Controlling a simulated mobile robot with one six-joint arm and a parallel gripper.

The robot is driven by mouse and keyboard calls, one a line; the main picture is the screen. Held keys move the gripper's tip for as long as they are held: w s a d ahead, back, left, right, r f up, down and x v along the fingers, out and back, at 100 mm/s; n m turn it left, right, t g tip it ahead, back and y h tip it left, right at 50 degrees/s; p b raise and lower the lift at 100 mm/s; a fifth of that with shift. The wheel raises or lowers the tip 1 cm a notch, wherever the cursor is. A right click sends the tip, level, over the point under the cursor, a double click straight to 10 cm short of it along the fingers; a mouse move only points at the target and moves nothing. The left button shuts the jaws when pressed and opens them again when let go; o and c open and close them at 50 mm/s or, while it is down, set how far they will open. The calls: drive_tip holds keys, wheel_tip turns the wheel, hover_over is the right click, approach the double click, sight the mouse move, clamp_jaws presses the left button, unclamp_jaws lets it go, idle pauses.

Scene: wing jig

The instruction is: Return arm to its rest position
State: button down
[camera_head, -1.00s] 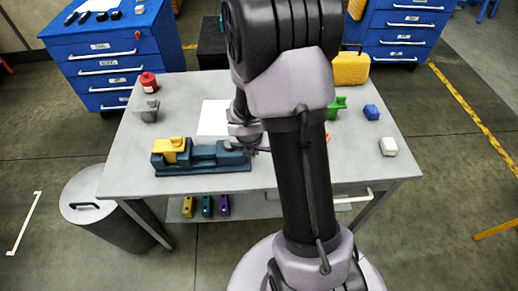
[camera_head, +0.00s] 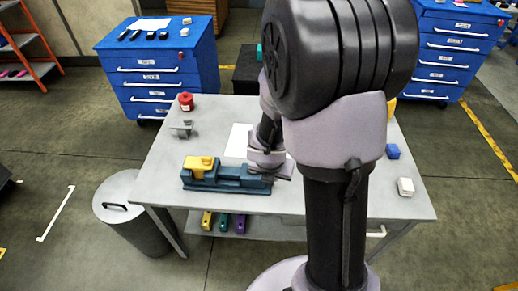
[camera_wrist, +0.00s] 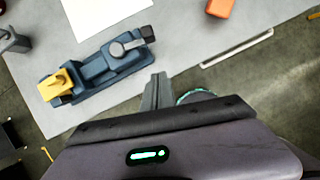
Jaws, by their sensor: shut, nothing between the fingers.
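My arm rises in front of the workbench (camera_head: 345,204) and hides its middle and right in the head view. My gripper (camera_head: 283,172) is shut and empty, near the right end of the blue vise (camera_head: 245,182). In the wrist view its fingertips (camera_wrist: 156,90) show together above the bench edge, apart from the vise (camera_wrist: 110,66). A yellow part (camera_head: 198,166) sits at the left end of the vise and also shows in the wrist view (camera_wrist: 58,85).
On the bench are a red round item (camera_head: 186,101), a grey part (camera_head: 182,128), a white sheet (camera_head: 237,141), a blue block (camera_head: 392,151) and a white block (camera_head: 405,187). A grey bin (camera_head: 140,222) stands at the left. Blue drawer cabinets (camera_head: 160,65) stand behind.

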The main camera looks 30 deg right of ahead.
drive_tip(key=s+a+r+m+t+b, duration=0.1)
drive_tip(key=s+a+r+m+b, duration=0.2)
drive_tip(key=m, duration=0.4)
drive_tip(key=r+m+b, duration=0.3)
drive_tip(key=r+m, duration=0.1)
drive_tip(key=m, duration=0.4)
drive_tip(key=s+a+r+m+t+y+b, duration=0.1)
drive_tip(key=s+a+r+m+y+b, duration=0.1)
drive_tip(key=s+a+m, duration=0.3)
drive_tip(key=s+a+r+m+y+b, duration=0.2)
drive_tip(key=s+a+m, duration=0.3)
drive_tip(key=a+m, duration=0.5)
drive_tip(key=shift+s+r+m+t+y+b, duration=0.3)
drive_tip(key=shift+m+t+y+b, duration=0.15)
drive_tip(key=shift+y, duration=0.15)
drive_tip(key=c, duration=2.2)
unclamp_jaws()
